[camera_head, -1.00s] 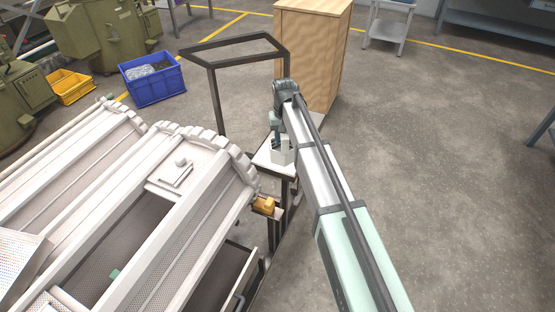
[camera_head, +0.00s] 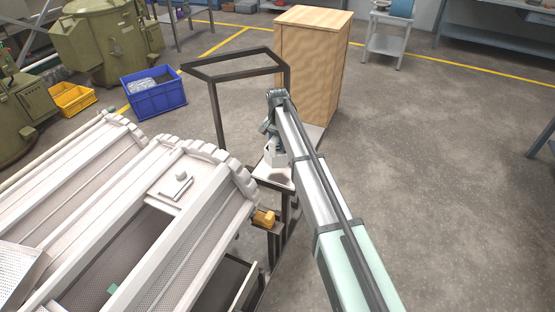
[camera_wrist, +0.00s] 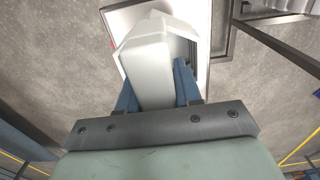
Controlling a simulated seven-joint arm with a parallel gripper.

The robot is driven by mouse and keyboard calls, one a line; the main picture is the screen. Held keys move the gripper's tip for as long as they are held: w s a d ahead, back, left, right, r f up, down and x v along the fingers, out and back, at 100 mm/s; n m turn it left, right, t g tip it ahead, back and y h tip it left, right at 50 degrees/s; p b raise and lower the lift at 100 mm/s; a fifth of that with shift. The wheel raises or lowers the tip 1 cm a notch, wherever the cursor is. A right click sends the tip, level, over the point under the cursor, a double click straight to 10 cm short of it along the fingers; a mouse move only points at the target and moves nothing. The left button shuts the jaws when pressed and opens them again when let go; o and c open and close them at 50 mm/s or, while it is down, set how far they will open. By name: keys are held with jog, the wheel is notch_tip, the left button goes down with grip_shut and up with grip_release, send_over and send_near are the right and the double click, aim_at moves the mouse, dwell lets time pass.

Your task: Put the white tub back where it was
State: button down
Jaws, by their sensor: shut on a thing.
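The white tub (camera_head: 273,158) is at the end of my arm, over a small white-topped stand (camera_head: 287,184) beside the barrels. In the wrist view the tub (camera_wrist: 149,75) fills the space between my gripper's blue fingers (camera_wrist: 154,88), which are shut on it. It looks tilted in that view, and its dark inside shows at the right. The pale stand top (camera_wrist: 118,18) lies beyond it. I cannot tell whether the tub touches the stand top. My gripper (camera_head: 270,146) is partly hidden by my own wrist in the head view.
Large white plating barrels (camera_head: 150,190) fill the left, close to the stand. A dark metal frame handle (camera_head: 215,110) rises behind it. A wooden cabinet (camera_head: 310,70) stands further back, and a blue crate (camera_head: 155,97) sits on the floor. The floor at right is clear.

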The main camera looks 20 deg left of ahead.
jog(key=shift+f, duration=3.45)
jog(key=shift+f, duration=0.15)
jog(key=c, duration=0.8)
grip_release()
notch_tip(320, 180, up, 12)
jog(key=shift+r, duration=0.15)
jog(key=shift+o, duration=0.2)
